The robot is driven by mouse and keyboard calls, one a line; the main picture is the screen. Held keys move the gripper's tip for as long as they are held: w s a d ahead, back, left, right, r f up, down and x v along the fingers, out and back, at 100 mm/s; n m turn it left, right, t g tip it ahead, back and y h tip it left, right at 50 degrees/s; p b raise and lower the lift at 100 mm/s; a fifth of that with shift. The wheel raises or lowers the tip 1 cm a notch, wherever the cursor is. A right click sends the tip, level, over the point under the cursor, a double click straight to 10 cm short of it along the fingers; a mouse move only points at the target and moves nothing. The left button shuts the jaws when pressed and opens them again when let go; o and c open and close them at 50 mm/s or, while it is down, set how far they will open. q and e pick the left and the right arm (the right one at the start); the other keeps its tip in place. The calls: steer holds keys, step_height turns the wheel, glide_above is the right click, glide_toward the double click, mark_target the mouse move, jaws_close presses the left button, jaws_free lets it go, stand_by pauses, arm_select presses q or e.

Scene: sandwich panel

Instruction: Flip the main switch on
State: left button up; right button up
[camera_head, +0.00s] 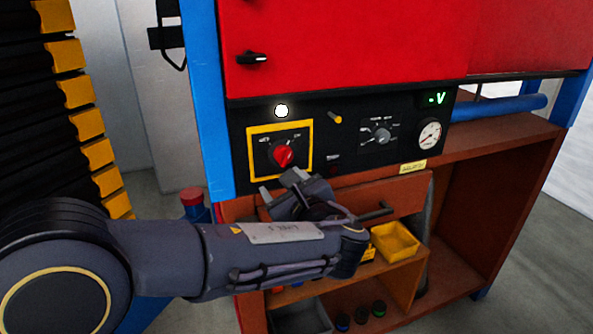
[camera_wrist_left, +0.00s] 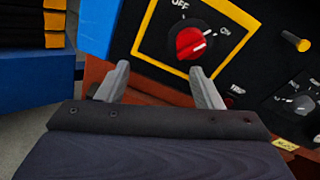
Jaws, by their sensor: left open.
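The main switch is a red rotary knob (camera_head: 283,156) on a black plate with a yellow frame (camera_head: 251,168), set in the black control panel. In the left wrist view the red knob (camera_wrist_left: 191,43) shows OFF at its upper left and ON at its right. A pale mark on the knob lies toward the ON side. My left gripper (camera_head: 281,184) is just below the knob, apart from it. In the left wrist view its two fingers (camera_wrist_left: 160,80) are spread and empty, with the knob beyond them. My right gripper is not in view.
A white lamp (camera_head: 282,111) is above the switch. A yellow-tipped lever (camera_head: 335,117), a selector dial (camera_head: 382,134), a gauge (camera_head: 429,135) and a green display (camera_head: 436,98) are to the right. A drawer (camera_head: 385,196) and yellow bin (camera_head: 395,243) are below.

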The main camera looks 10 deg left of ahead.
mark_target(287, 161)
arm_select(q)
steer(key=shift+m+t, duration=0.8)
steer(key=w, duration=0.2)
steer(key=w+r+p, duration=0.1)
steer(key=w, duration=0.2)
steer(key=w+a, duration=0.1)
steer(key=w, duration=0.1)
steer(key=shift+w+a+r, duration=0.1)
steer(key=shift+w+r, duration=0.1)
steer(key=shift+r, duration=0.05)
steer(key=c, duration=1)
steer(key=shift+o, duration=0.2)
steer(key=m+p, duration=0.2)
steer(key=p, duration=0.1)
steer(key=shift+r+m, duration=0.25)
steer(key=shift+m, duration=0.05)
steer(key=shift+f+m+p, duration=0.15)
steer(key=shift+m+p, duration=0.15)
steer(key=shift+p, duration=0.1)
steer(key=shift+f, duration=0.15)
